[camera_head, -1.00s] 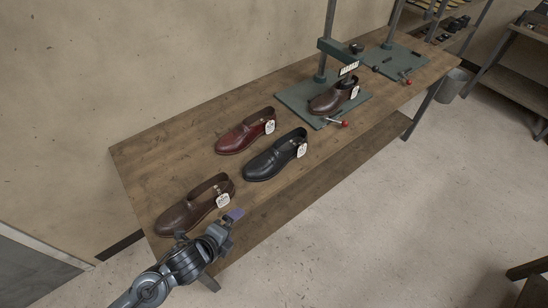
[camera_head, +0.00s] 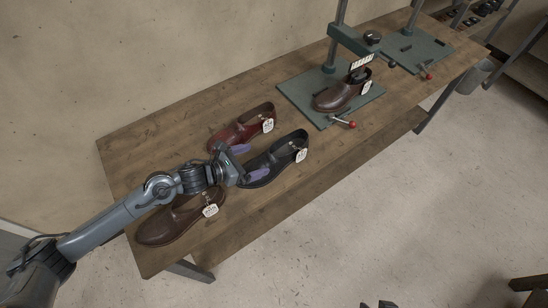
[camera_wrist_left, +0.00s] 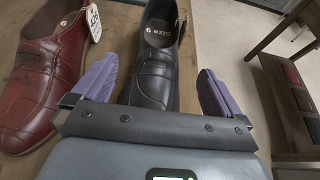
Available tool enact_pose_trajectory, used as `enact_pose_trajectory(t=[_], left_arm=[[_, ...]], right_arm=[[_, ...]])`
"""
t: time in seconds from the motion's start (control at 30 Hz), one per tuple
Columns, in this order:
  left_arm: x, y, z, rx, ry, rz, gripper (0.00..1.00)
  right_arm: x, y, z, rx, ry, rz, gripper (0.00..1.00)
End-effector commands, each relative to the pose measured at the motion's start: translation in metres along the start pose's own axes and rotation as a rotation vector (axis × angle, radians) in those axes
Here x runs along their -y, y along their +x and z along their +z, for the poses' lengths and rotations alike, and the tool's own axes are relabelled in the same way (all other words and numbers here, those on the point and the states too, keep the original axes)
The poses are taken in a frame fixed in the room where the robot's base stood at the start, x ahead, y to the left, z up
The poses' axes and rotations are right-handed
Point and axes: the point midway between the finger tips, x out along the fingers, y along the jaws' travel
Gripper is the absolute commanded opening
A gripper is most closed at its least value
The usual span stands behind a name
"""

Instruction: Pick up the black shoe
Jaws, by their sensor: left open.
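The black shoe (camera_head: 284,152) lies on the wooden bench with a white tag at its heel. My left gripper (camera_head: 252,161) is open at the toe end of the shoe, and its arm hides part of the view there. In the left wrist view the black shoe (camera_wrist_left: 156,68) lies between the two purple fingers of my left gripper (camera_wrist_left: 158,82), one on each side. There is a visible gap on the right side. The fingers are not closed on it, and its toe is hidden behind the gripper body.
A red-brown shoe (camera_head: 240,130) lies close beside the black one, near the left finger. A brown shoe (camera_head: 165,226) lies under my left arm. Another brown shoe (camera_head: 340,94) sits on a green stitcher base (camera_head: 300,88). A small dark shape shows at the bottom edge, unclear.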

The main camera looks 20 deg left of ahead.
Motion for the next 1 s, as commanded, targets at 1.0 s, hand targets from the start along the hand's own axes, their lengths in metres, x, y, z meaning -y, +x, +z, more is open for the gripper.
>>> enact_pose_trajectory(t=[1.0], left_arm=[[0.002, 0.074, -0.006, -0.001, -0.001, 0.002, 1.0]], right_arm=[[-0.001, 0.007, -0.002, -0.01, 0.0, 0.002, 0.43]])
